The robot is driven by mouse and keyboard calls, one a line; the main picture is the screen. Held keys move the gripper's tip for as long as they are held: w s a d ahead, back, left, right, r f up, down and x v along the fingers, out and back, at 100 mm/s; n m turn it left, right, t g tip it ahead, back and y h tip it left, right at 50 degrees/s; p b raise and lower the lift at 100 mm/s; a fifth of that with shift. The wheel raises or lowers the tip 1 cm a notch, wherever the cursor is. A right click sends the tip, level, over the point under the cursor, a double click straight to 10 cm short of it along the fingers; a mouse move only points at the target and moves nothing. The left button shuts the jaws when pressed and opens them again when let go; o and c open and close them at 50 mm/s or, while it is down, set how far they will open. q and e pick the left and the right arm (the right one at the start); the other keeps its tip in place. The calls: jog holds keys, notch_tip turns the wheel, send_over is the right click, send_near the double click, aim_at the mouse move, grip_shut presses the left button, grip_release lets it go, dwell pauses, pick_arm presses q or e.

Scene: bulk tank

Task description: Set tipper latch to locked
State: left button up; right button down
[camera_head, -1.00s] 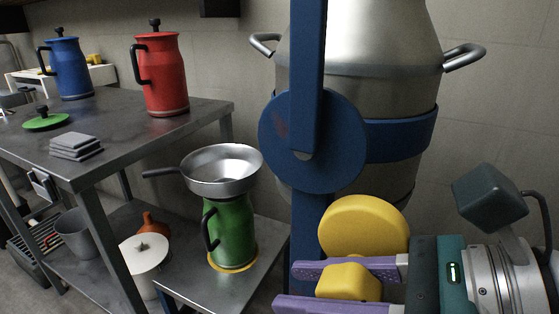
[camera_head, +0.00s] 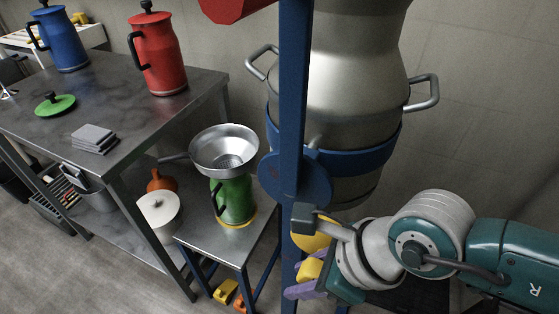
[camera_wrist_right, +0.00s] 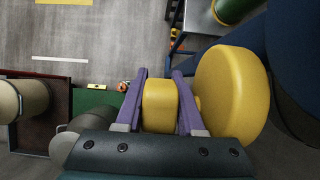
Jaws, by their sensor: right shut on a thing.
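The tipper latch is a yellow part with a round disc (camera_head: 308,241) and a smaller block-like grip (camera_head: 312,270), low by the blue upright post. The disc also shows right of the fingers in the right wrist view (camera_wrist_right: 234,95). My right gripper (camera_head: 302,287) has its purple fingers on both sides of the yellow grip; in the wrist view the grip (camera_wrist_right: 160,105) fills the space between them. My wrist partly hides the latch in the head view. The metal tank (camera_head: 355,75) sits upright in a blue band on the post (camera_head: 294,90). My left gripper is not in view.
A green jug (camera_head: 235,200) under a steel strainer funnel (camera_head: 225,148) stands on a low metal stand left of the post. A steel table (camera_head: 140,120) with red and blue jugs is further left. Grey floor (camera_wrist_right: 110,40) is clear beyond the fingers.

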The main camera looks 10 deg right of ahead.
dwell(0.5)
jog(key=c, duration=0.5)
grip_release()
jog(key=p+v, duration=0.3)
jog(key=v, duration=0.5)
jog(key=shift+s+d+r+p, duration=0.1)
jog(key=shift+d+r+p, duration=0.05)
jog(key=shift+r+p, duration=0.2)
jog(key=shift+s+d+r, duration=0.15)
jog(key=shift+d+r, duration=0.05)
jog(key=shift+r, duration=0.25)
